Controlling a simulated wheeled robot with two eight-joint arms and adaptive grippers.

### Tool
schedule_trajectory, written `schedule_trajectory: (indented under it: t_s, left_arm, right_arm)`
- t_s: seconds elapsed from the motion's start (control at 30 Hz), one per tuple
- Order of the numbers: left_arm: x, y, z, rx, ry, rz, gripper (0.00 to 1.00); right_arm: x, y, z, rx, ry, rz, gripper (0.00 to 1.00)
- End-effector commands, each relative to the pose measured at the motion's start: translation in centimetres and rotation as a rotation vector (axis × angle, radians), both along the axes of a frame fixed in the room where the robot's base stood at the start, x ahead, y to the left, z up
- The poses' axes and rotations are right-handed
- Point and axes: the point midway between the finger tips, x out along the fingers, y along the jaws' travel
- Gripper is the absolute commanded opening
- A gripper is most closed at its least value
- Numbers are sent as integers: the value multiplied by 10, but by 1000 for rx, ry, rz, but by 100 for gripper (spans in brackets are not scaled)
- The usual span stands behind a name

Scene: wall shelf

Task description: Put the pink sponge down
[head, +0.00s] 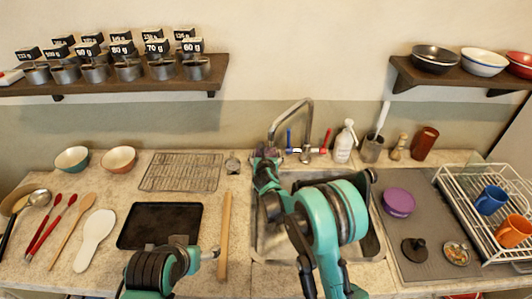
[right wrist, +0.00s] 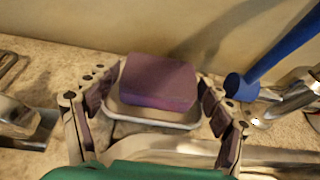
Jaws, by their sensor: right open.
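The pink sponge (right wrist: 160,80), which looks purplish here, sits in a white-rimmed dish (right wrist: 152,124) in the right wrist view. My right gripper (right wrist: 158,88) is open, with its fingers spread on either side of the sponge and dish. A gap shows between the fingers and the sponge. In the head view my right gripper (head: 266,153) is at the back of the counter, left of the faucet, and it largely hides the sponge there. My left gripper (head: 205,254) is low over the front counter, by the black tray; its fingers are too unclear to judge.
The faucet (head: 306,120) and its blue handle (right wrist: 265,62) stand just right of my right gripper. The sink (head: 375,240) lies in front, under my right arm. A soap bottle (head: 344,143) stands behind it. A cooling rack (head: 182,172) and black tray (head: 160,225) lie left.

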Motion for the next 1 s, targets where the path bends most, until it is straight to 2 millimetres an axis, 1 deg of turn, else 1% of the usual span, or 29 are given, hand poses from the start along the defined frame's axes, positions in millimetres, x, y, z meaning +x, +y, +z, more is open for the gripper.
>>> schedule_trajectory:
  t_s: [0.03, 0.2, 0.3, 0.43, 0.63, 1.0]
  left_arm:
    - [0, 0, 5, 0, 0, 0, 81]
    - [0, 0, 14, 0, 0, 0, 81]
    - [0, 0, 18, 0, 0, 0, 81]
    - [0, 0, 21, 0, 0, 0, 81]
    - [0, 0, 23, 0, 0, 0, 81]
    - [0, 0, 22, 0, 0, 0, 81]
  right_arm:
    - [-11, 1, 7, -1, 0, 1, 81]
    - [-48, 0, 22, -1, 0, 1, 81]
    - [-66, 1, 30, 0, -1, 2, 81]
    - [-84, 0, 36, 0, 0, 1, 81]
    - [-94, 0, 39, 0, 0, -1, 81]
    - [-94, 0, 39, 0, 0, 0, 81]
